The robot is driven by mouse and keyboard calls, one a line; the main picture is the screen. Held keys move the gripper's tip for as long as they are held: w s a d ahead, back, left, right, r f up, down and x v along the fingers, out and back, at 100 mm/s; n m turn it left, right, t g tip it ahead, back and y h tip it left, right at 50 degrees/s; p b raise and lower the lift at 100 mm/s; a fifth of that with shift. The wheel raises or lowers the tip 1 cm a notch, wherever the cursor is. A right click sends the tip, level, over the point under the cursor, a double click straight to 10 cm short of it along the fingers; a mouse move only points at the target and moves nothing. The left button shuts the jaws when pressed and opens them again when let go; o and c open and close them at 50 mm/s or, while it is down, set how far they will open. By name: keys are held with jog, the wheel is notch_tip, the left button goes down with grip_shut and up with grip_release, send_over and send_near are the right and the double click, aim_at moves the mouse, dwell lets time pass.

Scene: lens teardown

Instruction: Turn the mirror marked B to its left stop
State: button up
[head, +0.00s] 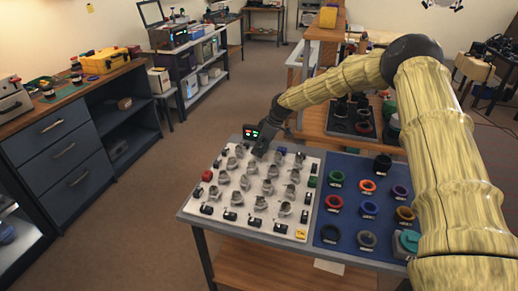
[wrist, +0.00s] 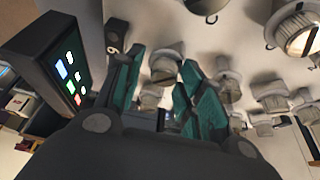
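A white board (head: 229,217) on the table carries several grey, round mounts (head: 259,203). No letter B is readable on any of them, so I cannot tell which is mirror B. My gripper (head: 261,150) is over the board's far edge, pointing down. In the wrist view its teal fingers (wrist: 164,60) are spread apart with nothing held between them. A grey mount (wrist: 165,67) shows beyond the gap between the fingertips; whether they touch it is unclear. More mounts (wrist: 228,83) stand to the right, one large one (wrist: 297,30) at upper right. My fingers and palm hide part of the board.
A black box with lit red and green marks (head: 251,132) is close beside my gripper and is large at left in the wrist view (wrist: 66,70). A blue mat (head: 348,228) with coloured rings lies right of the board. Small black blocks line the board's front edge.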

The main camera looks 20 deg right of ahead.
jog(key=shift+a, duration=0.2)
jog(key=v, duration=1.2)
jog(key=shift+w, duration=0.1)
